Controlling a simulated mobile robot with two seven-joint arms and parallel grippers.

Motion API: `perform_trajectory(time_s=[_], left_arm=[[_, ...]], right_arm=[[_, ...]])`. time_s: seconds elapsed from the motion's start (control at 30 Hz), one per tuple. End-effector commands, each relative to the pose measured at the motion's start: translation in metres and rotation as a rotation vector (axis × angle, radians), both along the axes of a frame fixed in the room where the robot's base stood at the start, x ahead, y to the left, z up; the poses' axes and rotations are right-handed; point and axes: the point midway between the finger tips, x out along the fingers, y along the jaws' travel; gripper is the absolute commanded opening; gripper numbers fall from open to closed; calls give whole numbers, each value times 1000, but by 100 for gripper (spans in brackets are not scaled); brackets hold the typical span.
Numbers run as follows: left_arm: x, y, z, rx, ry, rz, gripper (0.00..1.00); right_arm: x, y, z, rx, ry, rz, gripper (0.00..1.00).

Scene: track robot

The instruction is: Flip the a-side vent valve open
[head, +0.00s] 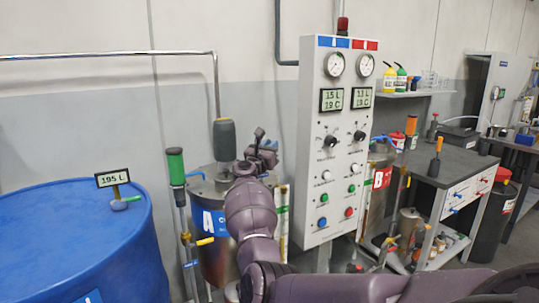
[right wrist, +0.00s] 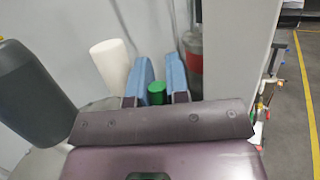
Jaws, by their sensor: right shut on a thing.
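The A-side tank (head: 213,262) is a steel drum with a blue A label, left of the control panel. My right gripper (head: 262,150) is over the right part of its lid, beside the panel. In the right wrist view its two blue finger pads (right wrist: 158,82) stand on either side of a small green piece (right wrist: 156,94), and they are shut on it. The green piece looks like the vent valve's handle; most of it is hidden by the gripper. In the head view my arm hides the valve, so its position cannot be told. My left gripper is not in view.
A dark grey cylinder (head: 224,140) with a pipe stands on the lid left of my gripper. The control panel (head: 312,220) is close on the right. A blue drum (head: 60,245) and a green-handled pole (head: 176,168) are to the left. A white cylinder (right wrist: 110,65) stands behind the fingers.

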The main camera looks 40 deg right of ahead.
Motion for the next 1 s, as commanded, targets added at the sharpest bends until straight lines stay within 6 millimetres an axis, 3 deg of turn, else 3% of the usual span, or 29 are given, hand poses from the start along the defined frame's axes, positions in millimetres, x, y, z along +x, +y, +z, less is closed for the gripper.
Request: perform_trajectory(time_s=[0.47, 0.5, 0.67, 1.0], left_arm=[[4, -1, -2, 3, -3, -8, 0], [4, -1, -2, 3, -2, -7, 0], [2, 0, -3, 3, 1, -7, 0], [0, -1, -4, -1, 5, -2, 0]], right_arm=[[1, 3, 2, -53, 11, 0, 0], [1, 3, 2, -53, 11, 0, 19], [1, 4, 2, -52, 11, 0, 41], [2, 5, 2, -51, 10, 4, 41]])
